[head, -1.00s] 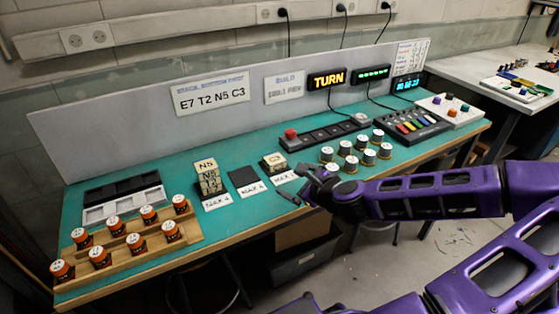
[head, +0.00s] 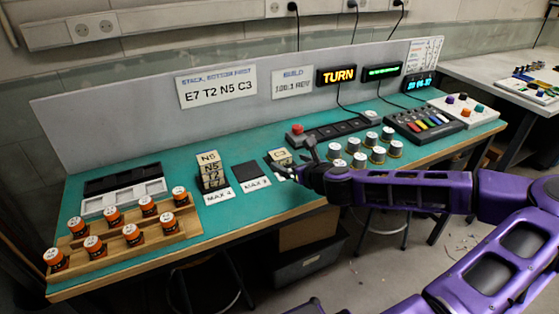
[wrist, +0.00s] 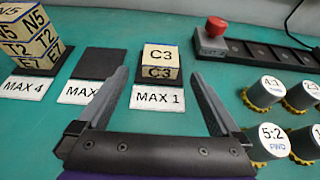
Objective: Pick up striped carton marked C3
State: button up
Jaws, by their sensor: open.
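The striped carton marked C3 (wrist: 161,58) sits on a dark pad behind a white MAX 1 label (wrist: 158,97) in the wrist view. In the head view the carton (head: 281,156) is partly hidden by my gripper (head: 300,163). In the wrist view my gripper (wrist: 157,90) is open, its fingers spread in front of the carton to either side, with nothing between them touching. The stack of cartons (wrist: 30,38) at left shows N5, T2 and E7 from top down; it also stands in the head view (head: 210,170).
An empty dark pad (wrist: 98,63) lies between the stack and C3. White-topped knobs (wrist: 268,90) with yellow bases stand close on the right. A red button box (wrist: 215,30) is behind them. A sign (head: 217,88) reads E7 T2 N5 C3.

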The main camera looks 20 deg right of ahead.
aim_at(282, 156)
jog(key=x, duration=0.5)
jog(key=b+x, duration=0.1)
jog(key=x, duration=0.1)
jog(key=shift+w+r, duration=0.15)
jog(key=shift+w, duration=0.2)
jog(key=c, duration=1.4)
